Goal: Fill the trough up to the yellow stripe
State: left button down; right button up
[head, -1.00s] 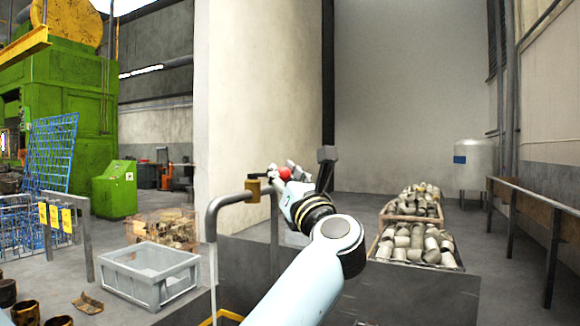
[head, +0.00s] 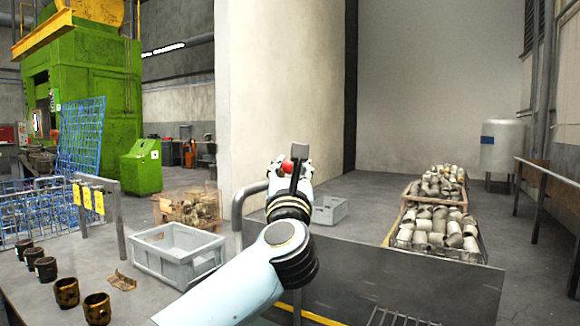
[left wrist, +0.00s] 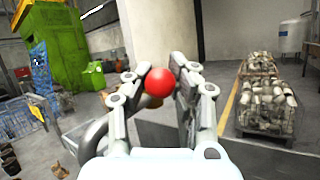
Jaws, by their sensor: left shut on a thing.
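My left gripper (head: 290,166) is shut on a red ball-shaped knob (left wrist: 159,82); the left wrist view shows it between the fingers. In the head view part of the red knob (head: 287,168) shows between them. A grey bent pipe (head: 241,205) stands just left of my left arm, and its far end is hidden behind the arm. A dark grey metal wall (head: 400,275), apparently the trough's, stands low in front. A yellow stripe (head: 312,316) shows at its lower left. The water level cannot be seen. My right gripper is out of view.
A grey crate (head: 178,256) stands left of the arm, and a smaller grey bin (head: 329,210) behind it. Crates of metal cylinders (head: 437,228) stand right. Dark cups (head: 67,292) are at the lower left. A rack with yellow tags (head: 98,200) stands behind them.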

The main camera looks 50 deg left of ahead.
pick_arm(q)
jog(key=shift+f, duration=0.35)
jog(key=c, duration=1.5)
grip_release()
jog(key=o, duration=0.4)
jog(key=shift+d+r, duration=0.15)
jog(key=shift+d, duration=0.05)
jog(key=shift+o, duration=0.4)
jog(key=shift+a+r, duration=0.1)
jog(key=v, duration=1.2)
